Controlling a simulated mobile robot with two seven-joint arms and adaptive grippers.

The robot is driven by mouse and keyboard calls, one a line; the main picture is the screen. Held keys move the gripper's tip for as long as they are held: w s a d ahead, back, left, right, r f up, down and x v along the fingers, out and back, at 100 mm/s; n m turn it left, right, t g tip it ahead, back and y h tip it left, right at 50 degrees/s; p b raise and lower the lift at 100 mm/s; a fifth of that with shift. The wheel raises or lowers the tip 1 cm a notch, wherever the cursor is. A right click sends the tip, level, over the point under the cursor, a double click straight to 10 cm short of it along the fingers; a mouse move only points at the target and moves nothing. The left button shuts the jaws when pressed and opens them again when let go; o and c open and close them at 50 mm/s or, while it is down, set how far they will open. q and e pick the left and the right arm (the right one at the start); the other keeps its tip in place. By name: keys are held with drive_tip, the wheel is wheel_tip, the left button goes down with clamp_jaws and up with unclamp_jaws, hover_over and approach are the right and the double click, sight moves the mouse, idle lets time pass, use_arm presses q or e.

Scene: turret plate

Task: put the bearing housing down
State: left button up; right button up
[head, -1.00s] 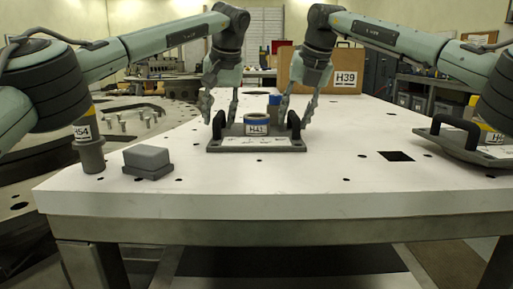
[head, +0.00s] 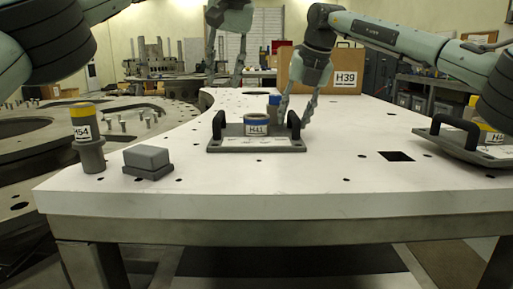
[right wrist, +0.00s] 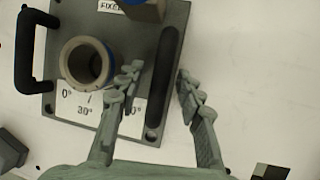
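The bearing housing (head: 257,126) is a grey cylinder with a blue band and an H41 label, on a dark flat plate (head: 214,148) with two upright black handles. The plate rests on the white table. The housing also shows from above in the right wrist view (right wrist: 88,62). My right gripper (head: 296,116) is open, its fingers on either side of the right handle (right wrist: 165,85) with a gap showing. My left gripper (head: 225,68) is open and empty, raised above and behind the left handle (head: 218,124).
A blue-topped part (head: 274,102) stands behind the housing. A yellow-topped H54 cylinder (head: 85,125) and a grey block (head: 147,161) are at front left. Another handled plate (head: 462,148) lies at right. An H39 box (head: 318,72) stands behind.

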drive_tip(key=v, duration=1.2)
idle(0.3)
